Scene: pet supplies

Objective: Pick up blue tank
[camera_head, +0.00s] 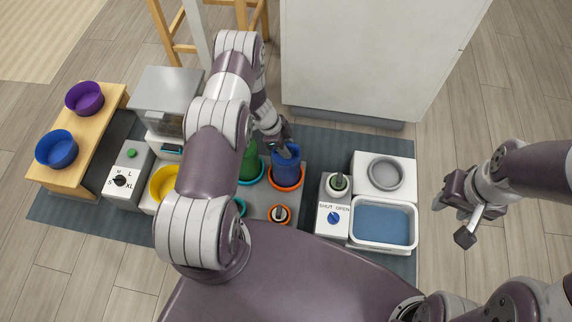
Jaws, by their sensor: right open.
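The blue tank (286,166) stands upright in an orange ring on a grey stand (261,202). My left gripper (284,150) is at the tank's top rim, with its fingers pointing down. The fingers overlap the rim, and I cannot tell whether they are closed on it. A green tank (249,166) stands to the left in a teal ring, partly hidden by my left arm. My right gripper (464,219) is open and empty, off to the right of the mat.
A yellow bowl (163,184) and a knob box (130,175) stand left. A wooden bench (87,145) holds purple (85,98) and blue (56,149) bowls. A water tray (382,225) and shut/open valve box (333,219) stand right. A white cabinet (370,55) is behind.

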